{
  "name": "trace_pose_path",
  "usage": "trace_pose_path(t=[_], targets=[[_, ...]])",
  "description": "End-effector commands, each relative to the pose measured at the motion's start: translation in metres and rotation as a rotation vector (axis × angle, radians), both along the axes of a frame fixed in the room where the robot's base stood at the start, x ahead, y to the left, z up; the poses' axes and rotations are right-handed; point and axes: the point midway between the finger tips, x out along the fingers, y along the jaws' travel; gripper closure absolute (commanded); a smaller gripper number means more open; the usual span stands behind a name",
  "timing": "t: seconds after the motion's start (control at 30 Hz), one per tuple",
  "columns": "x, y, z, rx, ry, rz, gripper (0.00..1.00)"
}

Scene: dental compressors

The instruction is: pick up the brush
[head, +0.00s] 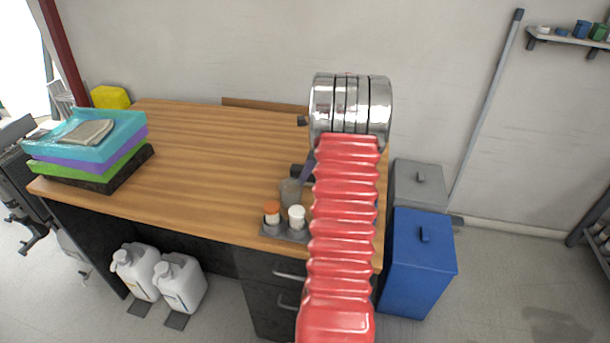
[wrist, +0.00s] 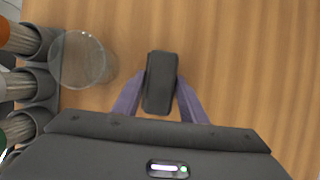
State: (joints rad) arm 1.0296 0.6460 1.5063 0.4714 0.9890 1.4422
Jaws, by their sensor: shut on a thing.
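The brush (wrist: 161,70) shows in the wrist view as a dark, rounded block over the wooden desk, seen from above. My gripper (wrist: 161,88) has its two purple fingers against the block's left and right sides, shut on it. In the head view the brush (head: 297,171) is a small dark piece beside a purple finger (head: 307,173), left of my red arm. The arm hides most of my gripper there. I cannot tell whether the brush touches the desk or is raised, and its bristles are not visible.
A clear glass (wrist: 84,60) stands close left of the brush. A grey holder (head: 285,233) with capped containers stands at the desk's front edge. Stacked trays (head: 88,150) sit at the desk's (head: 200,150) left end. The desk's middle is clear. A blue bin (head: 420,265) stands right.

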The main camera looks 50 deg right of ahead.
Motion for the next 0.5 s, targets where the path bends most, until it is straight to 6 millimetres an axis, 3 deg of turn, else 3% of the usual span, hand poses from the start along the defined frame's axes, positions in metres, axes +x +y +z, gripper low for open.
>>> trace_pose_path(t=[0.5], targets=[[0.000, -0.001, 0.080, -0.003, -0.001, 0.000, 0.89]])
